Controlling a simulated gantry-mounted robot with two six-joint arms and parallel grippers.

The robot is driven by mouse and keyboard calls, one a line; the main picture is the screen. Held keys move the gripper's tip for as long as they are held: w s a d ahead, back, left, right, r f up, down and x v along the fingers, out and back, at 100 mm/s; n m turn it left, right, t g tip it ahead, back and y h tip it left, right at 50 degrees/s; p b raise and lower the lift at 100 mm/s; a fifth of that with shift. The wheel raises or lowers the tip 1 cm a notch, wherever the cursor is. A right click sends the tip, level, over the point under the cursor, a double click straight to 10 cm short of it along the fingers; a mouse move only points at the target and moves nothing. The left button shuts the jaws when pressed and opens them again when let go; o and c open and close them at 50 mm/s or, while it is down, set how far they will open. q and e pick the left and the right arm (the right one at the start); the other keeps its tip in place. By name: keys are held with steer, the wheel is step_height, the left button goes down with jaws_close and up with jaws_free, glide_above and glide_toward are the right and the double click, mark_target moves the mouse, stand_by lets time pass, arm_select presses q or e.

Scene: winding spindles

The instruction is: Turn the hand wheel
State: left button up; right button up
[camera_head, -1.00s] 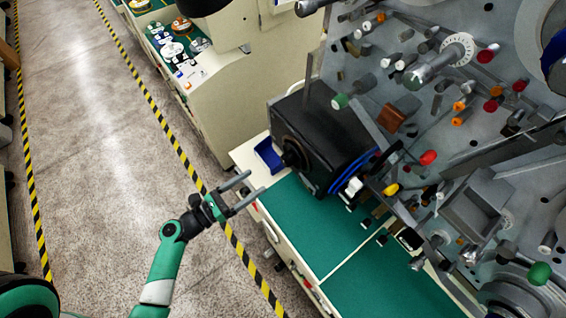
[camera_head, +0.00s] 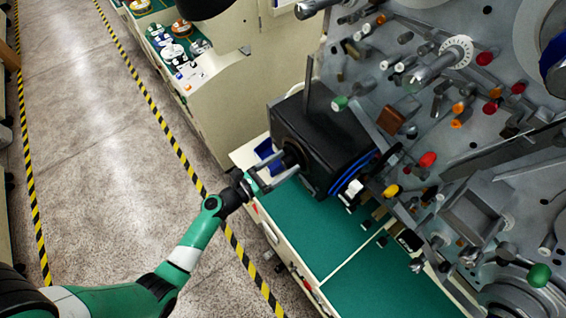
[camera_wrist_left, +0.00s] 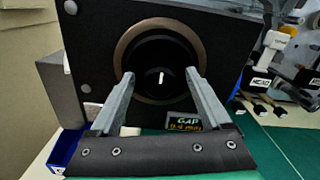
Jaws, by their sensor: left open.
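The hand wheel (camera_wrist_left: 158,70) is a round black disc with a white mark and a brownish outer ring, on the front of a black box (camera_head: 318,130). In the head view the wheel (camera_head: 292,154) is partly hidden by my gripper. My left gripper (camera_head: 283,170) is open, with its fingers reaching toward the wheel. In the left wrist view the fingertips of my left gripper (camera_wrist_left: 160,76) stand on either side of the wheel's lower middle; I cannot tell whether they touch it. My right gripper is not in view.
A blue bin (camera_head: 266,152) stands close beside the fingers. The green work surface (camera_head: 315,222) lies to the right, below a grey panel (camera_head: 420,100) crowded with knobs and spindles. The floor at left is clear.

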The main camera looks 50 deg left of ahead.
arm_select(q)
jaws_close()
steer(key=shift+m, duration=0.4)
steer(key=m+b, duration=0.2)
steer(key=m, duration=0.2)
steer(key=shift+m, duration=0.3)
steer(key=m+b, duration=0.3)
steer(key=m, duration=0.2)
steer(key=shift+f, duration=0.1)
steer(key=m+b, duration=0.2)
steer(key=m, duration=0.4)
steer(key=shift+b, duration=0.4)
steer(key=m+b, duration=0.2)
steer(key=m, duration=0.2)
steer(key=shift+m, duration=0.3)
